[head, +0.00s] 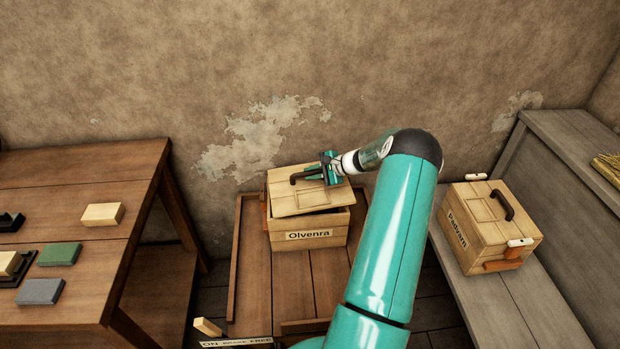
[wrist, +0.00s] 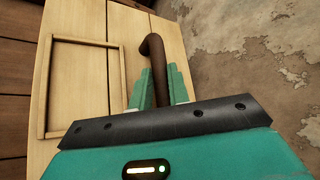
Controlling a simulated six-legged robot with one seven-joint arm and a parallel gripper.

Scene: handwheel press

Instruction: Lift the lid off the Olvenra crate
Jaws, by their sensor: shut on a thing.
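The Olvenra crate (head: 321,240) is a light wooden box with its name on the front, standing on a low brown wooden table. Its lid (head: 285,204) is raised and tilted above the box, with a dark gap showing under its front edge. My gripper (head: 327,172) is shut on the dark lid handle (head: 300,177) at its right part. In the wrist view the teal fingers of my gripper (wrist: 158,88) sit on both sides of the brown curved handle (wrist: 152,48), and the lid (wrist: 120,18) with its square frame lies behind. The inside of the crate is hidden.
The Padvarn crate (head: 480,240), lid on, stands on a grey bench (head: 530,300) at right. A brown table (head: 60,210) at left holds several blocks, including green (head: 60,254) and grey (head: 40,291) ones. The wall (head: 270,70) is close behind the Olvenra crate.

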